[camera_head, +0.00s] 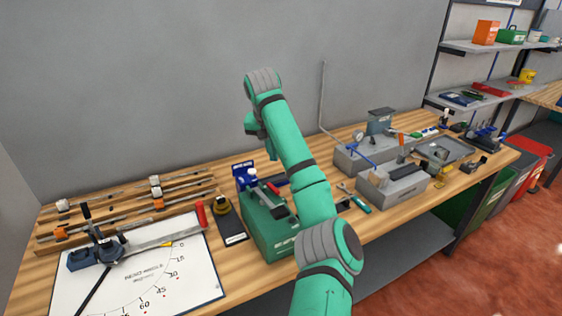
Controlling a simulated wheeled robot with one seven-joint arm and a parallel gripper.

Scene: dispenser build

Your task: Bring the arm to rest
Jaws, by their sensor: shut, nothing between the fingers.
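My green arm rises from the bottom middle of the head view, over the front of the workbench (345,228), to a grey joint at the upper middle. Past that joint a short green part of the arm shows on the left side, mostly hidden behind the upper link. My gripper cannot be made out; the arm hides that area. No object is seen held.
A green box-like device (268,236) stands on the bench just behind and left of the arm. A white angle-marked board (150,280) lies at left, grey metal blocks (393,186) at right. Shelves (480,46) stand at far right. The wall above the bench is clear.

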